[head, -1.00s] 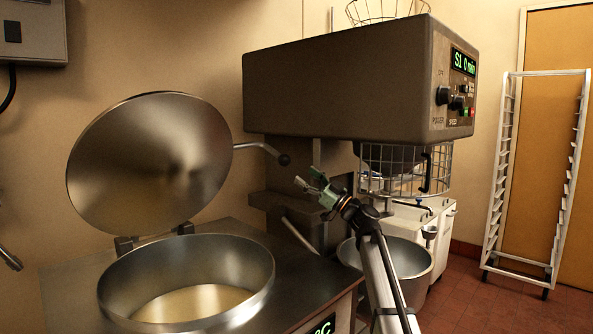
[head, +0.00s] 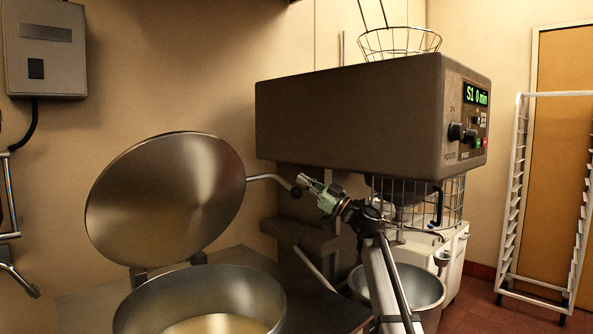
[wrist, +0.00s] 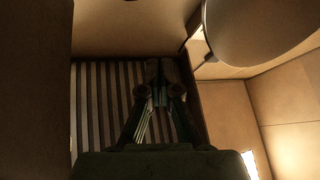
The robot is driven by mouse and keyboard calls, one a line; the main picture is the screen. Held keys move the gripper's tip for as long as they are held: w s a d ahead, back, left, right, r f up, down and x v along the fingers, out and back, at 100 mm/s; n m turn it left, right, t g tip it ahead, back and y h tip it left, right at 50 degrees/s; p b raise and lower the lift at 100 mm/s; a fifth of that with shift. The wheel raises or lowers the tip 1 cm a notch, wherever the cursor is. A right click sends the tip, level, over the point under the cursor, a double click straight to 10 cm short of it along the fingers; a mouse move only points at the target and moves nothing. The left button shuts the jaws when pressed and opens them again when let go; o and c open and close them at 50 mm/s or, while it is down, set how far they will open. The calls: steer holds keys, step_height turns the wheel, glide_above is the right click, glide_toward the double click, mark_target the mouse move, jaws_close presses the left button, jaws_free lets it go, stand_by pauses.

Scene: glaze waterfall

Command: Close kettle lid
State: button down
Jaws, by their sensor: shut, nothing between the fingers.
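The round steel kettle lid (head: 165,200) stands raised on its hinge at the back of the kettle in the head view. Its handle is a bent rod ending in a dark ball knob (head: 296,192) on the right side. The open kettle (head: 200,298) below holds a pale liquid. My gripper (head: 303,179) is shut and empty, its tips close to the knob; contact between them cannot be told. In the wrist view my gripper (wrist: 158,98) points ahead with its fingers together, and the lid (wrist: 265,28) shows at upper right.
A large mixer (head: 350,115) stands right of the lid, close behind my gripper, with a wire guard and a steel bowl (head: 405,287) below. A white rack (head: 545,200) stands far right. A grey wall box (head: 45,50) hangs at upper left.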

steer(key=s+a+r+n+g+h+p, duration=0.1)
steer(key=a+r+n+g+h+p, duration=0.25)
steer(key=a+r+p, duration=0.65)
steer(key=m+h+p, duration=0.6)
steer(key=m+h, duration=0.3)
steer(key=h, duration=0.4)
glide_above(289, 186)
steer(key=s, duration=0.1)
step_height(289, 186, down, 7)
steer(key=f, duration=0.2)
steer(key=shift+s+d+f+p, duration=0.3)
steer(key=shift+s+d, duration=0.05)
steer(key=shift+d+f, duration=0.4)
steer(key=shift+f, duration=0.15)
